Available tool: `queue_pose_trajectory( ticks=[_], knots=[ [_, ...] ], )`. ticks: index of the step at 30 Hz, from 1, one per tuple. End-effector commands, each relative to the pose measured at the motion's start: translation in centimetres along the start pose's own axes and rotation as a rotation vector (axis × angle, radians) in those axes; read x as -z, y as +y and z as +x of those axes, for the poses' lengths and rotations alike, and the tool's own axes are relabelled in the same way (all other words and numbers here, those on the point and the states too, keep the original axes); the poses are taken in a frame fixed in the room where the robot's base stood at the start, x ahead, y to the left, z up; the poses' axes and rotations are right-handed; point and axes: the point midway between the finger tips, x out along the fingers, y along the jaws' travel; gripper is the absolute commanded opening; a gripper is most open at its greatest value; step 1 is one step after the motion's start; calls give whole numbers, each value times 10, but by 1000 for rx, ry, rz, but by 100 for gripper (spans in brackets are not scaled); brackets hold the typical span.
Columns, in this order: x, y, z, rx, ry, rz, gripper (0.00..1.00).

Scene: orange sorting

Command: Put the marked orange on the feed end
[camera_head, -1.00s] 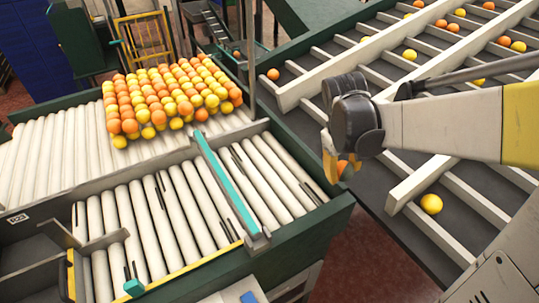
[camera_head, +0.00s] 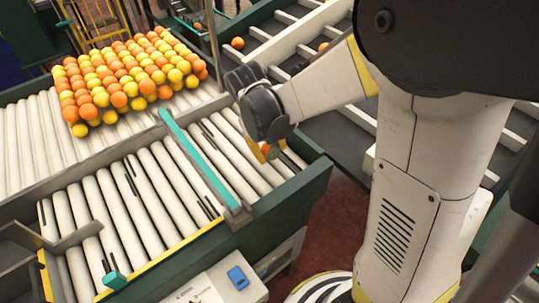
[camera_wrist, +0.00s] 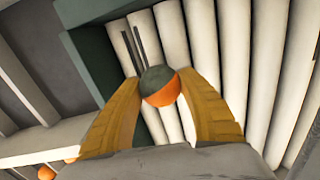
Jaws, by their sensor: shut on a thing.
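My gripper (camera_head: 266,152) is shut on an orange (camera_head: 270,149) above the right end of the roller conveyor, close to its green side frame. In the wrist view the orange (camera_wrist: 162,92) sits between the two yellow-brown fingers (camera_wrist: 160,110); its upper part looks dark grey-green and its lower part orange. White rollers (camera_wrist: 205,50) lie below it. In the head view the fingers and my wrist partly hide the orange. I cannot tell how high it is above the rollers.
A pile of oranges and yellow fruit (camera_head: 125,80) covers the back rollers. A teal bar (camera_head: 200,160) crosses the conveyor left of my gripper. The front rollers (camera_head: 150,190) are bare. A slatted dark belt (camera_head: 335,140) lies to the right, with a few loose fruits.

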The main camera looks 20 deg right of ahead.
Motion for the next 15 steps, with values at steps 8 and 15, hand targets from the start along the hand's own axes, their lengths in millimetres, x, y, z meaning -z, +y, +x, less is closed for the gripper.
queue_pose_trajectory(
  ticks=[8,15],
  knots=[
    [0,-6,26,0,0,0,9],
    [0,-7,30,0,0,0,8]
  ],
)
